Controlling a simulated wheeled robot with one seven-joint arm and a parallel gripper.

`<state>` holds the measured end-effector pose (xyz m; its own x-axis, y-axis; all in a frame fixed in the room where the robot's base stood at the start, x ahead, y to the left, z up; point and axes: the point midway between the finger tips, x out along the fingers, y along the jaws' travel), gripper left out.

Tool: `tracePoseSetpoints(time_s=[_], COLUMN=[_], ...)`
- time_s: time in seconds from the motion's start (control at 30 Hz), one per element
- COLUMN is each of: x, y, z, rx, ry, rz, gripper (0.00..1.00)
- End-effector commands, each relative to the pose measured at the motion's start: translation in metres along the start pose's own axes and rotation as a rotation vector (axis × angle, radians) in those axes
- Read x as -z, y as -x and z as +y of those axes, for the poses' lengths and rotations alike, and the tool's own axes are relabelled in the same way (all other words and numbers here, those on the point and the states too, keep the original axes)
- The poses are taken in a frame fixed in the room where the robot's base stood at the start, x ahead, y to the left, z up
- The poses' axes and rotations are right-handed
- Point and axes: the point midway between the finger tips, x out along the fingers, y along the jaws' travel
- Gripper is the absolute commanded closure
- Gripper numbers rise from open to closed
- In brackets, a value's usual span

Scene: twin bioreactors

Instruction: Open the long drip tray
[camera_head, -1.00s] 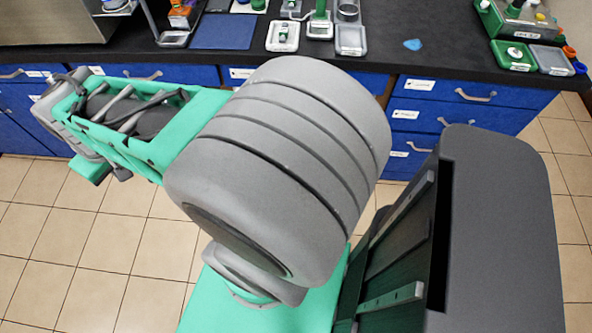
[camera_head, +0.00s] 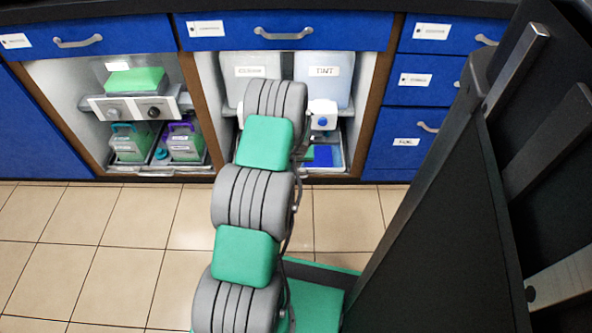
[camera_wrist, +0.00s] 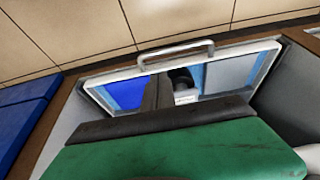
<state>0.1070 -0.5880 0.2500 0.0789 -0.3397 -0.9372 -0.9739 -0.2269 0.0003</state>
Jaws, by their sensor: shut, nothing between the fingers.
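A long drip tray with a pale rim (camera_head: 338,169) lies at the bottom of the right open bay in the head view, partly hidden by my arm. In the wrist view its rim (camera_wrist: 118,76) and grey bar handle (camera_wrist: 176,52) show clearly, the handle on the floor side. The tray's front lies about level with the bay's front. A blue item shows at the tray's left in the wrist view. My gripper (camera_wrist: 180,84) is shut and empty, over the tray and apart from the handle. In the head view my arm hides it.
Two labelled pale containers (camera_head: 324,76) stand above the tray. The left bay holds a device with knobs (camera_head: 135,107) and green-and-white bottles (camera_head: 130,146) in another tray. The tiled floor (camera_head: 125,225) in front is clear.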

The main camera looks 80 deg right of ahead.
Motion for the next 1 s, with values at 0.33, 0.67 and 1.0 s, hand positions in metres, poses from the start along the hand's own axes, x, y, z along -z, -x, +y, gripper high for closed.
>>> tracePoseSetpoints(time_s=[0.33, 0.67, 1.0], x=[-0.004, -0.002, -0.007], y=[-0.071, -0.079, -0.075], z=[-0.001, -0.001, -0.008], rx=[0.0, 0.0, 0.005], ry=[0.0, 0.0, 0.011], rz=[-0.004, -0.003, -0.004], gripper=[1.0, 1.0, 1.0])
